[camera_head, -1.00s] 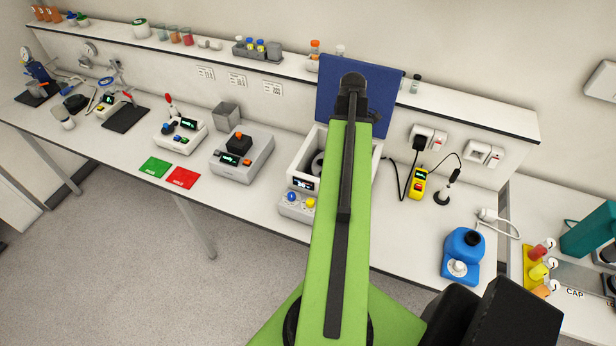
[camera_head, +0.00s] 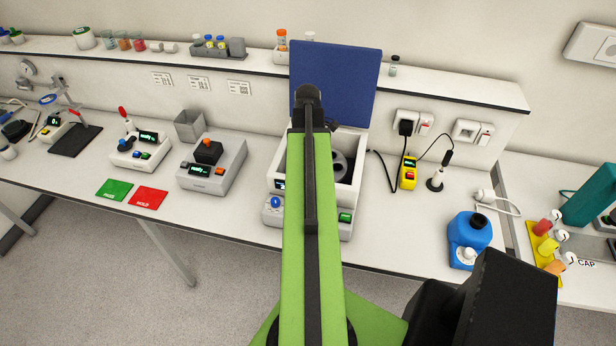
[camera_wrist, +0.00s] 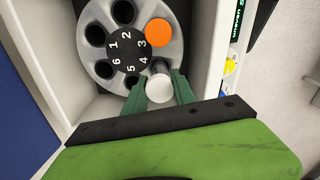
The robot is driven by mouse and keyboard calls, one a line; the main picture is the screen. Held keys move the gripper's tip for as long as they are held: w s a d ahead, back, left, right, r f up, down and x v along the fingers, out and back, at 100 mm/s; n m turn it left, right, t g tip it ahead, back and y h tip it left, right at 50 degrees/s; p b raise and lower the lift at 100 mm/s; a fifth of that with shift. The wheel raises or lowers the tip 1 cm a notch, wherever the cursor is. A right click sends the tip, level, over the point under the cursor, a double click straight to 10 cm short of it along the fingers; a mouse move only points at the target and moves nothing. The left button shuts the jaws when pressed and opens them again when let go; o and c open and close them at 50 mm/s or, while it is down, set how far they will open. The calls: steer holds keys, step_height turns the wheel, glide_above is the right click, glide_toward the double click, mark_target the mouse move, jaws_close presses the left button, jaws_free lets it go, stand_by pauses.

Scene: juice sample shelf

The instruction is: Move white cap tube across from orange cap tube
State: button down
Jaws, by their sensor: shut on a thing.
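In the wrist view, my gripper (camera_wrist: 158,80) is shut on the white cap tube (camera_wrist: 159,90), with a green finger on each side. The tube's body runs towards the rotor hole by number 4; how deep it sits, I cannot tell. The orange cap tube (camera_wrist: 158,32) stands in the hole by number 3. The grey rotor (camera_wrist: 87,54) has a dark numbered hub, and its other holes look empty. In the head view, the white centrifuge (camera_head: 352,141) has its blue lid (camera_head: 338,82) raised. My arm hides my gripper and both tubes there.
The wall shelf (camera_head: 455,93) runs behind the bench. A grey device (camera_head: 208,165) stands left of the centrifuge, with green (camera_head: 114,189) and red cards (camera_head: 149,198) near the front edge. A yellow device (camera_head: 408,172) and a blue device (camera_head: 468,240) stand to the right.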

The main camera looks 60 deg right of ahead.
steer(key=shift+f+b, duration=2.05)
steer(key=shift+f, duration=0.15)
steer(key=c, duration=1)
jaws_free()
steer(key=shift+c, duration=0.2)
steer(key=shift+r, duration=0.1)
step_height(320, 180, up, 13)
steer(key=p, duration=1.3)
steer(key=shift+f, duration=0.2)
